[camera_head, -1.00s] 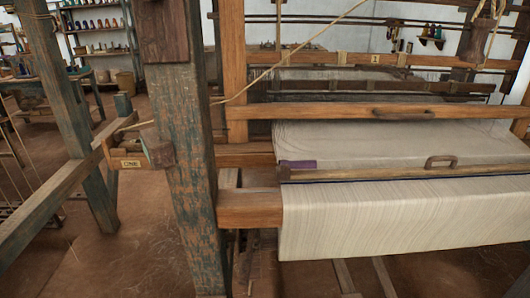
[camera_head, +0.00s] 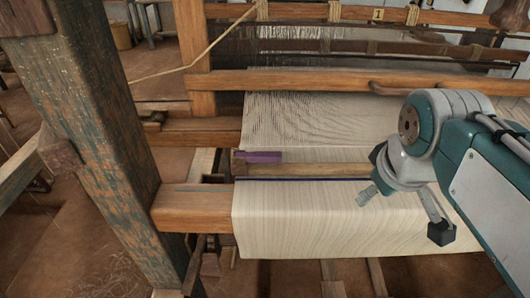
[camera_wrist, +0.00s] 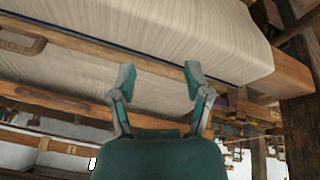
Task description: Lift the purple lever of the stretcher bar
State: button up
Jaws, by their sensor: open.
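The purple lever (camera_head: 262,157) lies flat along the left end of the wooden stretcher bar (camera_head: 325,170), which rests across the pale cloth (camera_head: 330,215). In the wrist view a small purple patch (camera_wrist: 233,95) shows near the bar's end, right of the fingers. My gripper (camera_head: 405,217) is above the cloth, to the right of the lever and apart from it. In the wrist view my gripper (camera_wrist: 160,72) has its two fingers spread, with nothing between them. My arm hides the bar's right part in the head view.
A thick worn post (camera_head: 85,120) stands left of the cloth. A wooden beam (camera_head: 350,83) crosses behind the bar, above the cloth. A cord (camera_head: 165,75) slants at upper left. The space above the cloth between lever and gripper is clear.

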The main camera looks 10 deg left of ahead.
jog(key=w+a+r+n+g, duration=0.1)
jog(key=w+a+r+n, duration=0.3)
jog(key=w+a+n, duration=0.45)
jog(key=n+g, duration=0.1)
jog(key=n, duration=0.4)
send_near(268, 154)
jog(key=x, duration=0.9)
jog(key=shift+w+a+f, duration=0.1)
jog(key=shift+f, duration=0.25)
